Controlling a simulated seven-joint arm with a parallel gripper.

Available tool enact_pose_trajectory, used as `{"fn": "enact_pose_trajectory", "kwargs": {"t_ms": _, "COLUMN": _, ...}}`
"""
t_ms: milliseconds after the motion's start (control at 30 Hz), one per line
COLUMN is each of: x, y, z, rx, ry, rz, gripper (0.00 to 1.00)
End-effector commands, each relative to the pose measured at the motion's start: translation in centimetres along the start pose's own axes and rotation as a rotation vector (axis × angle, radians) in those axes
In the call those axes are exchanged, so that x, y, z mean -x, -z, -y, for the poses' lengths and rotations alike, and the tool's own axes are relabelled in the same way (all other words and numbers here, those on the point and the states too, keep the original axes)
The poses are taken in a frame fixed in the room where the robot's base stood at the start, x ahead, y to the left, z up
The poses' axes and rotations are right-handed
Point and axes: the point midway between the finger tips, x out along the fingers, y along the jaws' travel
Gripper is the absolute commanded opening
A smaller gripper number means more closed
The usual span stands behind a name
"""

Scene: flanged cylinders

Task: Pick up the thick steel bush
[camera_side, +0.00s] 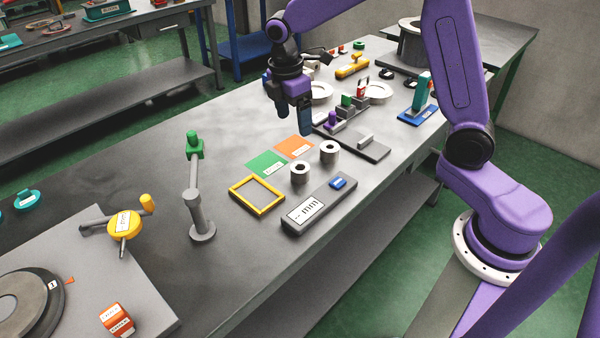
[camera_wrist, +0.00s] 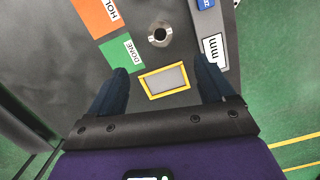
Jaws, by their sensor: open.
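Two short grey steel bushes stand upright on the bench in the side view, a nearer one (camera_side: 300,174) and a farther one (camera_side: 329,153). I cannot tell for certain which is the thick one. One bush with a dark bore (camera_wrist: 159,36) shows in the wrist view, top centre, beyond the fingertips; the other is not visible there. My gripper (camera_side: 294,119) is open and empty, raised above the bench, apart from both bushes. In the wrist view its fingers (camera_wrist: 160,66) are spread wide, with nothing between them but the bench and yellow frame far below.
A yellow frame (camera_side: 235,192), a green card (camera_side: 262,163) and an orange card (camera_side: 290,144) lie beside the bushes. A grey gauge with an "mm" display (camera_side: 320,205) lies in front. A stand with a green top (camera_side: 202,229) is to the left. Fixtures crowd the back right.

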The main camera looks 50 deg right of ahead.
Motion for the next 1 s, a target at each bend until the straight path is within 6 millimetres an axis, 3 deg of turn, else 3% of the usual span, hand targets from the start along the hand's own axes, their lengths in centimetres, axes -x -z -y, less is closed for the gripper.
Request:
{"fn": "enact_pose_trajectory", "kwargs": {"t_ms": 500, "x": -9.4, "y": -0.1, "z": 0.2, "rx": -0.002, "ry": 0.005, "rz": 0.002, "gripper": 0.82}}
{"fn": "enact_pose_trajectory", "kwargs": {"t_ms": 867, "x": -12.2, "y": 0.0, "z": 0.1, "rx": -0.002, "ry": 0.003, "rz": 0.001, "gripper": 0.82}}
{"fn": "enact_pose_trajectory", "kwargs": {"t_ms": 1000, "x": -14.0, "y": 0.1, "z": 0.1, "rx": -0.003, "ry": 0.004, "rz": 0.001, "gripper": 0.82}}
